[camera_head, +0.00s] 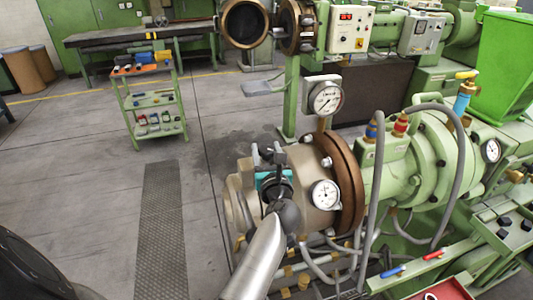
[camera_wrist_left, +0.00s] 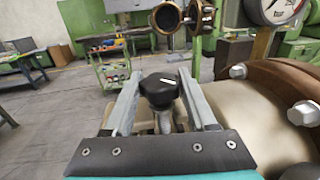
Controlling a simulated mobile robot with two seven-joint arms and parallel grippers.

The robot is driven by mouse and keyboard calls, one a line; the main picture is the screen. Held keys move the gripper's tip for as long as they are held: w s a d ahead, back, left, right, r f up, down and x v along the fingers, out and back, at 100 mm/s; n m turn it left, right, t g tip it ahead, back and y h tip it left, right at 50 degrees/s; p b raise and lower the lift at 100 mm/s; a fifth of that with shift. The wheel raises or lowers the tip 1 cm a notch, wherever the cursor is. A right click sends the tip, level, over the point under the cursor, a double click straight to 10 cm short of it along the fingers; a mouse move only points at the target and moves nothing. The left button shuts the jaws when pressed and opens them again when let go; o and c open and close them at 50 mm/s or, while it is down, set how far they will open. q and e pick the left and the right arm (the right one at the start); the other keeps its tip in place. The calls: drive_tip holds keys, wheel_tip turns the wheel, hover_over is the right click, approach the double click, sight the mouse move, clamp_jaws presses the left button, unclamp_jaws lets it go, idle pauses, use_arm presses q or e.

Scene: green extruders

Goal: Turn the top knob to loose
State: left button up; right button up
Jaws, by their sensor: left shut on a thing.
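The top knob (camera_wrist_left: 158,88) is black with a short white line on its top. In the left wrist view it sits upright between the two grey fingers of my left gripper (camera_wrist_left: 160,95), which is shut on it. In the head view my left gripper (camera_head: 268,155) reaches down over the beige end of the extruder barrel (camera_head: 320,163). There the knob is largely hidden by the gripper and hard to make out. My right gripper is in neither view.
Two dial gauges, an upper one (camera_head: 325,98) and a lower one (camera_head: 326,194), stand close right of my left gripper. A brown flange (camera_head: 348,185) and grey hoses (camera_head: 374,200) lie beyond. A green tool cart (camera_head: 155,112) stands at the back left; the floor between is clear.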

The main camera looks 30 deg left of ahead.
sight(267, 148)
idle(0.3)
use_arm(q)
drive_tip(key=o, duration=1.4)
wheel_tip(267, 148, up, 9)
drive_tip(key=p, duration=0.3)
drive_tip(key=shift+r, duration=0.1)
wheel_tip(267, 148, up, 11)
drive_tip(key=shift+f, duration=0.1)
